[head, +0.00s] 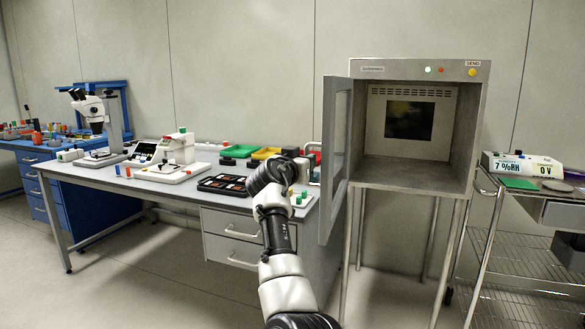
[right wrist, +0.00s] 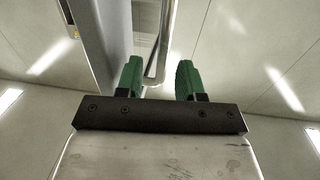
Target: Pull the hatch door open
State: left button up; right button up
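The hatch door (head: 328,215) is a grey metal frame with a window pane. In the head view it stands swung out to the left of the steel cabinet (head: 470,130), whose chamber is open to view. My right arm reaches up to the left side of the door; its gripper is mostly hidden behind the wrist there. In the right wrist view my right gripper (right wrist: 160,82) has its two green fingertips apart. A metal handle bar (right wrist: 165,35) runs down between them, with a gap to the right finger. My left gripper is not in view.
A workbench (head: 85,172) with trays, bins and instruments stands left of the cabinet, close to my arm and the door. A wire-shelf cart (head: 520,268) stands right of the cabinet. The floor in front of the bench is clear.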

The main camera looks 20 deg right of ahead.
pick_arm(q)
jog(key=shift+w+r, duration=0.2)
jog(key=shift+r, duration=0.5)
pick_arm(e)
jog(key=v, duration=0.7)
jog(key=shift+s+a+r, duration=0.1)
jog(key=shift+s, duration=0.05)
